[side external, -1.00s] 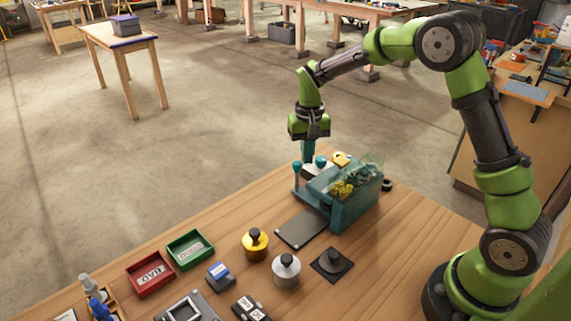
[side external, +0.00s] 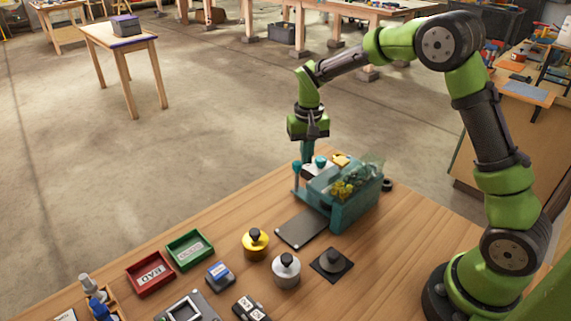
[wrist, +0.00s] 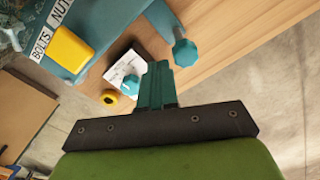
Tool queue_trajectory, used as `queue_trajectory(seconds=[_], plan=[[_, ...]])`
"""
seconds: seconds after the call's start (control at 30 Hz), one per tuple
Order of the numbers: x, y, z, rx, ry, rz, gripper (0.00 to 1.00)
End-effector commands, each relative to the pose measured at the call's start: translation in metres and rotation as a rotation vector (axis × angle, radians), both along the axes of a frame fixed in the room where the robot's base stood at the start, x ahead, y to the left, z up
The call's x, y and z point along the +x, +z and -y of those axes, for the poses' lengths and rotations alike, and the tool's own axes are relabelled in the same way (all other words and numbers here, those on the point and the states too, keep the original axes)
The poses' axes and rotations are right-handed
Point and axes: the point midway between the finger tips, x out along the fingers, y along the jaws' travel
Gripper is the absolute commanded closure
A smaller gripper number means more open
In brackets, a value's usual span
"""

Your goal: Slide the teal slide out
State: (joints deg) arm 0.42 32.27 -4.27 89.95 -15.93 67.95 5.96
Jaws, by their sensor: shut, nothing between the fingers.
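A teal box (side external: 352,208) with a clear cover and yellow and green pieces inside stands near the far table edge. A teal bar with an upright knobbed handle (side external: 297,170) sticks out at its left end; the handle's knob also shows in the wrist view (wrist: 185,53). A second teal knob (side external: 320,161) sits beside a white label card (wrist: 124,70). I cannot tell for sure which knob belongs to the slide. My gripper (side external: 307,152) points down, its teal fingers shut and empty, just behind the handle and close to both knobs. Contact cannot be made out.
A dark grey plate (side external: 302,229) lies in front of the box. Yellow (side external: 255,245) and silver (side external: 286,271) knobbed weights stand nearer. Red (side external: 150,274) and green (side external: 190,249) trays lie at the left. A yellow block (wrist: 70,48) sits on the box by its lettering.

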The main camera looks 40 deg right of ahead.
Motion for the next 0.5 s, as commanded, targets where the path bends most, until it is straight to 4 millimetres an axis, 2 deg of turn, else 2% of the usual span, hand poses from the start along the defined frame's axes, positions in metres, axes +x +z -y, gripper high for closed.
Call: queue_trajectory(seconds=[0.5], plan=[[0.000, 0.000, -0.020, 0.001, 0.002, 0.001, 1.00]])
